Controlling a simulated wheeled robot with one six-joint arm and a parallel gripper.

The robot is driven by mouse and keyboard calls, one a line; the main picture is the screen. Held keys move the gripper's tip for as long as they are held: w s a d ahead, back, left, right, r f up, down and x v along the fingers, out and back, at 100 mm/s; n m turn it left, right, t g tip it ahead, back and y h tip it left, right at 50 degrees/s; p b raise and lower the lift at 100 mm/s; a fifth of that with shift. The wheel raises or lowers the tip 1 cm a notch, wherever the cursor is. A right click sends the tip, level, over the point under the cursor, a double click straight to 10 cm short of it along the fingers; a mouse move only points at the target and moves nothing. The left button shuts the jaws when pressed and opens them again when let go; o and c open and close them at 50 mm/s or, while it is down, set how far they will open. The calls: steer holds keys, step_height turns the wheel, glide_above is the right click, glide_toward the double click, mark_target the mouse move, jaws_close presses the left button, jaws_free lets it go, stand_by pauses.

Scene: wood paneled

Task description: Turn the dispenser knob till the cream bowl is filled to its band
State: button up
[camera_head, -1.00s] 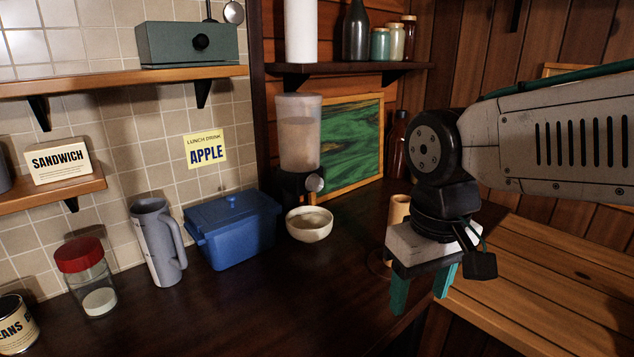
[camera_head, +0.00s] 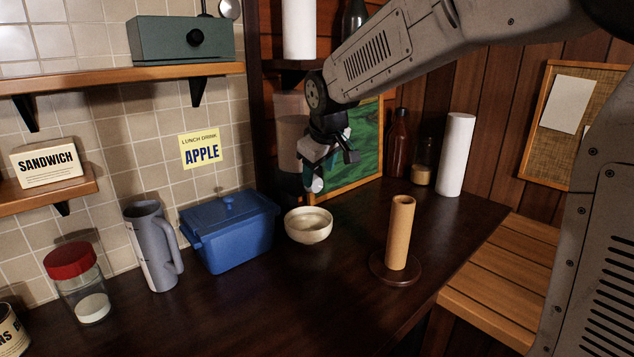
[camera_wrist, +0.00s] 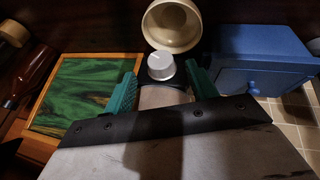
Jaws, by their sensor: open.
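The cream bowl (camera_head: 308,226) stands upright on the dark counter below the dispenser; it also shows in the wrist view (camera_wrist: 171,26). I cannot make out its band or its fill level. The dispenser (camera_head: 290,136) has a clear hopper with pale contents, partly hidden by my arm. Its grey knob (camera_head: 317,185) faces forward above the bowl. My gripper (camera_head: 312,178) is at the dispenser's front. In the wrist view the knob (camera_wrist: 161,66) sits between the two green fingers of my open gripper (camera_wrist: 160,74), with gaps on both sides.
A blue lidded box (camera_head: 232,235) stands close left of the bowl, with a grey pitcher (camera_head: 152,246) beyond it. A cardboard roll on a round stand (camera_head: 401,232) stands to the right. The counter front is clear.

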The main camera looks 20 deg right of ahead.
mark_target(318, 183)
steer(key=shift+x, duration=2.3)
steer(key=shift+s, duration=0.1)
steer(key=c, duration=1)
steer(key=shift+a, duration=0.1)
